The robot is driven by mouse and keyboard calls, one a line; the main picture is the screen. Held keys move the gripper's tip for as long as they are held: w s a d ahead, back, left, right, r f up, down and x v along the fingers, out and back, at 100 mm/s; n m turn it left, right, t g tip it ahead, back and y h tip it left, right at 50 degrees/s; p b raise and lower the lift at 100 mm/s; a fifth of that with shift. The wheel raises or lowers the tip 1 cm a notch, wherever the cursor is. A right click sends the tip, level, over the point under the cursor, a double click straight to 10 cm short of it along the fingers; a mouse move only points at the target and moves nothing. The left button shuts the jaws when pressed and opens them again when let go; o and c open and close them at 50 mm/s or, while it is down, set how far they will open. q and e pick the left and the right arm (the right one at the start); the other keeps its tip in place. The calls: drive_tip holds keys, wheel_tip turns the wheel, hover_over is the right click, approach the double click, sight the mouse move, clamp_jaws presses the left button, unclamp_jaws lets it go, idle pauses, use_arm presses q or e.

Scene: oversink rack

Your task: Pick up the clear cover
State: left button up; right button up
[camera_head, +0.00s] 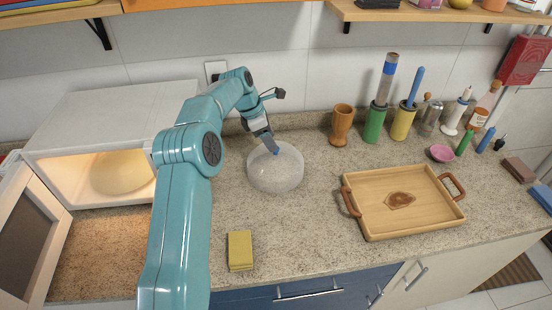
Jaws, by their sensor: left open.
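The clear cover (276,176) is a round, see-through, whitish piece standing on the speckled counter, right of the microwave. My left arm comes in from the lower left and bends over toward it. My left gripper (274,150) is open, with its tips at the cover's top, near the middle. I cannot tell whether the tips touch it. The lower part of the jaws is small and hard to make out. My right gripper is not in view.
An open, lit microwave (85,120) stands at the left. A yellow sponge (240,250) lies near the counter's front. A wooden tray (378,230) is at the right, with a wooden cup (342,124) and several bottles behind it. Shelves hang above.

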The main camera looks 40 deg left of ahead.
sight(275, 160)
use_arm(q)
drive_tip(key=x, duration=0.3)
drive_tip(key=shift+a+f+p, duration=0.1)
drive_tip(key=shift+f+p, duration=0.25)
drive_tip(key=shift+w+f, duration=0.15)
drive_tip(key=shift+w, duration=0.1)
drive_tip(key=shift+s, duration=0.1)
